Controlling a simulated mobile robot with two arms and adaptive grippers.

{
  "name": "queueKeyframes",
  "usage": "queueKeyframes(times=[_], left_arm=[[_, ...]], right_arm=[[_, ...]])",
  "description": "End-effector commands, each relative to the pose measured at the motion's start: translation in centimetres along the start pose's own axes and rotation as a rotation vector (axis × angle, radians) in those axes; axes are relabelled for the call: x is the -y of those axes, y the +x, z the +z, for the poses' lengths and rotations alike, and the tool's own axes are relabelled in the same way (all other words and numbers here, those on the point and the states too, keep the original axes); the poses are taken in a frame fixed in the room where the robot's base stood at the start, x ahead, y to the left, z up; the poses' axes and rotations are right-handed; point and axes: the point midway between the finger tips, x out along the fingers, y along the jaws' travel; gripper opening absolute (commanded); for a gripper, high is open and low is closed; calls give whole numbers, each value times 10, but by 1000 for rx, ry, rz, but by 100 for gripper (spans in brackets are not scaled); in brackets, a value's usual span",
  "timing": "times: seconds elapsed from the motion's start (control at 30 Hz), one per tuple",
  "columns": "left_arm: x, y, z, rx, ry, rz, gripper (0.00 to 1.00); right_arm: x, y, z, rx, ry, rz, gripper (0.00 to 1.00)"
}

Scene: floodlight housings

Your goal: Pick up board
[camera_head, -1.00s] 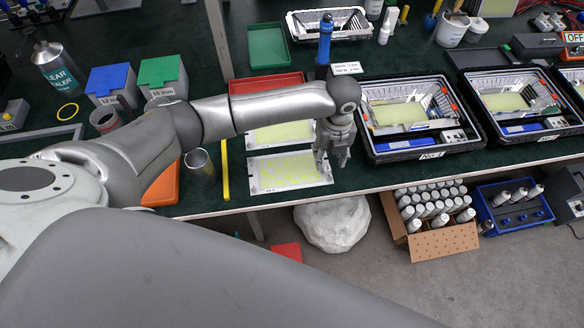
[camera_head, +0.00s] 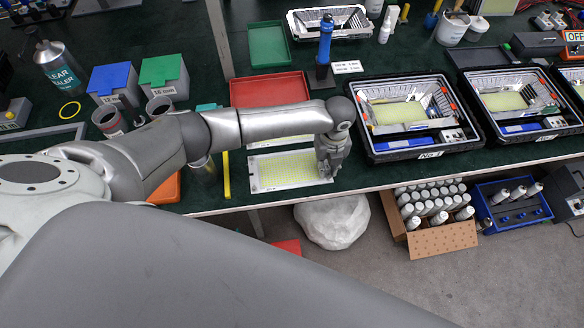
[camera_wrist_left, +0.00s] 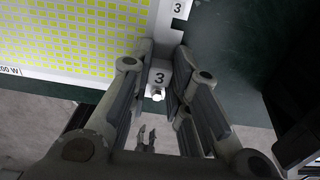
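A flat white board (camera_head: 275,172) with a grid of yellow-green patches lies near the front edge of the dark green bench. It fills the upper left of the left wrist view (camera_wrist_left: 70,40). My left gripper (camera_head: 329,172) is down at the board's right end. A second board behind is mostly hidden by my left arm. My right gripper is not recognisable in view.
A black tray (camera_head: 372,150) with a housing stands just right of the gripper. A yellow strip (camera_head: 226,175) lies left of the board. A red tray (camera_head: 270,88) and a blue-handled upright tool (camera_head: 325,40) stand behind my arm.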

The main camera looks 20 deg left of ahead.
Motion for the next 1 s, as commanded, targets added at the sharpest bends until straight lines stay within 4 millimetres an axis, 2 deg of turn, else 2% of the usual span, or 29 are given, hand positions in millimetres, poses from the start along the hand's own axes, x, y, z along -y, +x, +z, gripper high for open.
queueKeyframes(times=[0.33,0.47,0.57,0.8,1.0], left_arm=[[0,-1,1,1,0,0,0],[1,-9,1,2,0,-2,0],[0,-24,2,4,1,-3,0],[1,-73,1,3,1,-3,0],[1,-100,1,1,-1,-2,0]], right_arm=[[2,0,0,0,1,-2,40],[2,1,0,0,1,-2,40],[2,4,-1,-2,1,-2,40],[2,10,-2,-4,1,-2,40],[1,10,-2,-5,1,-1,40]])
